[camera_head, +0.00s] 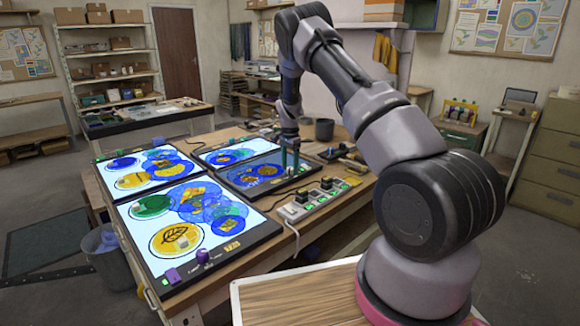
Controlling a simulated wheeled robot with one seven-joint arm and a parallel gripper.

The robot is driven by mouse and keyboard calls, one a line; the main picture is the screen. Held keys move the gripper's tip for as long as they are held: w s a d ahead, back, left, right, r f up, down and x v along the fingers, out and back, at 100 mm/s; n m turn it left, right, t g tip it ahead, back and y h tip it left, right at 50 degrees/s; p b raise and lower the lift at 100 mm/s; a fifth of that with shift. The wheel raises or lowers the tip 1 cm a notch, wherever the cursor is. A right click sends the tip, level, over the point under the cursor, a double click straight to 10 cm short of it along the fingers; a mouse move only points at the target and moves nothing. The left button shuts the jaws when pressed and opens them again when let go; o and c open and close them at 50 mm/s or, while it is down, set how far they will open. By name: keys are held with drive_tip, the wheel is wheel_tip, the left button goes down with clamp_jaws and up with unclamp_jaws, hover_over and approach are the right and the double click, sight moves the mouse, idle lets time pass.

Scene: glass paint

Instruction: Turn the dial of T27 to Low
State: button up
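Several light panels with round blue, yellow and green glass pieces lie on the workbench (330,215). The near left panel (222,262) is brightly lit and has a purple dial (203,257) on its front edge. The right panel (240,185) looks dimmer than the others. My gripper (290,161) points down at the right side of this dimmer panel, its two fingers a little apart. I cannot see whether a dial is between the fingertips. No T27 label is readable, and any dial on the dimmer panel is hidden or too small to tell.
A power strip with green lights (312,203) lies right of the panels, near the bench edge. A dark cup (324,129) and small tools stand behind my gripper. A wooden board (290,297) is at the front. A bin (106,262) stands on the floor at left.

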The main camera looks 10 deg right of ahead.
wheel_tip(320, 180, up, 11)
idle(0.5)
drive_tip(key=shift+f, duration=0.1)
wheel_tip(320, 180, up, 13)
drive_tip(key=n+t+y, duration=0.1)
drive_tip(key=t, duration=0.1)
hover_over(290, 168)
drive_tip(key=s, duration=0.6)
drive_tip(key=s+r+n+t+y, duration=0.1)
drive_tip(key=s+r+n, duration=0.1)
drive_tip(key=s+r, duration=1)
drive_tip(key=s+r+n+t, duration=0.1)
drive_tip(key=s+n+t, duration=0.1)
drive_tip(key=s, duration=1)
drive_tip(key=s+r+n+t, duration=0.2)
drive_tip(key=s+n, duration=0.1)
drive_tip(key=s, duration=0.9)
drive_tip(key=shift+s+a+r, duration=0.3)
drive_tip(key=shift+s+a, duration=0.1)
drive_tip(key=shift+a, duration=0.05)
